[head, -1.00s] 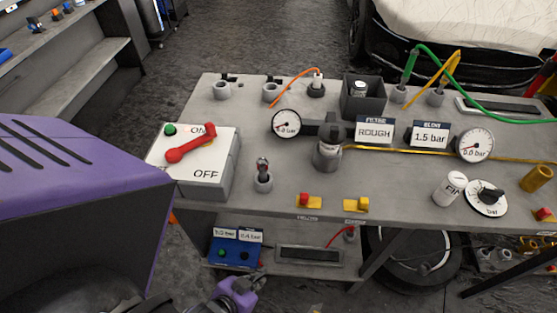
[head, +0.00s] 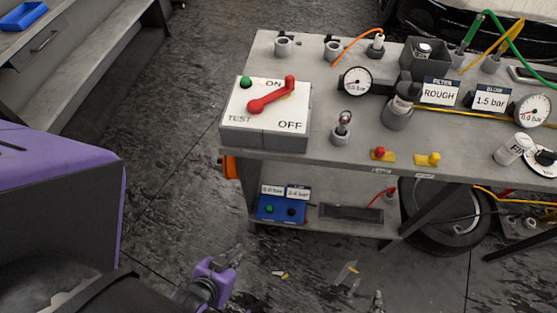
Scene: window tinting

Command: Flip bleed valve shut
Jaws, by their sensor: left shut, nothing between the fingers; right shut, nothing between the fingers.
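A grey workbench (head: 330,158) carries small valves on its front edge. One has a red knob on a yellow plate (head: 381,154), the other a yellow knob (head: 428,160). The small labels below them are too blurred to read, so I cannot tell which is the bleed valve. A metal toggle (head: 342,124) stands upright on a grey base left of them. My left gripper (head: 234,255), on a purple wrist, is shut and empty, low in front of the bench. My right gripper (head: 377,299) shows only its tip at the bottom edge; it is shut and apart from the bench.
A switch box (head: 265,141) with a red lever, marked ON, TEST and OFF, sits at the bench's left end. Gauges (head: 355,82) and label stands (head: 440,92) stand behind the valves. A blue box (head: 281,209) is on the lower shelf. Floor left of the bench is clear.

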